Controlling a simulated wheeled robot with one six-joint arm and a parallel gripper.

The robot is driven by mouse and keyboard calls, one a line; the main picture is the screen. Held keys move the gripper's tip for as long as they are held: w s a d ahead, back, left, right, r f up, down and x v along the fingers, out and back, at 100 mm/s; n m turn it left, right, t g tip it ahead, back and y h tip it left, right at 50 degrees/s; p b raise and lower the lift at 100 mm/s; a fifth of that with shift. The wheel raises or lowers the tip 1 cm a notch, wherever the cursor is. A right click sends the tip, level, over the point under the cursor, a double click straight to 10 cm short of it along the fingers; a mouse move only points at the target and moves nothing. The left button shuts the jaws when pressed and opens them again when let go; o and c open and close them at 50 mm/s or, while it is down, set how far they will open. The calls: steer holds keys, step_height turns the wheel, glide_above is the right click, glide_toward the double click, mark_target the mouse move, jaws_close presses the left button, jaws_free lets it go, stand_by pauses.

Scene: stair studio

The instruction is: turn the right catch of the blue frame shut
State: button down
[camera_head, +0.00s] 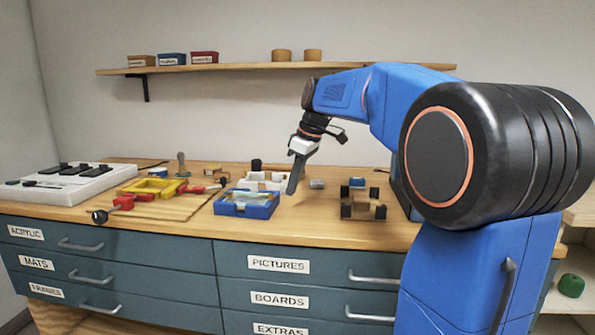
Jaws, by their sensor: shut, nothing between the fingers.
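The blue frame (246,210) lies on the wooden worktop near its front edge, left of the picture's middle. Something pale and clear sits inside it. Its catches are too small to make out, so I cannot tell how the right one is turned. My gripper (292,187) points down, just to the right of the blue frame and a little above the worktop in the picture. Its fingers are shut and empty. I cannot tell whether it touches anything.
A yellow frame (153,193) with red clamps (123,203) lies to the left. White blocks (262,177) stand behind the blue frame. A brown frame with black corners (363,210) stands to the right. A white tray (66,191) is far left. A shelf (240,69) runs above.

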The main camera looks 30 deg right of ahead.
steer(key=shift+w+a+f, duration=0.35)
steer(key=shift+w+a, duration=0.4)
steer(key=shift+w, duration=0.05)
steer(key=shift+w+a+f, duration=0.35)
steer(key=shift+w+a, duration=0.35)
steer(key=shift+w, duration=0.05)
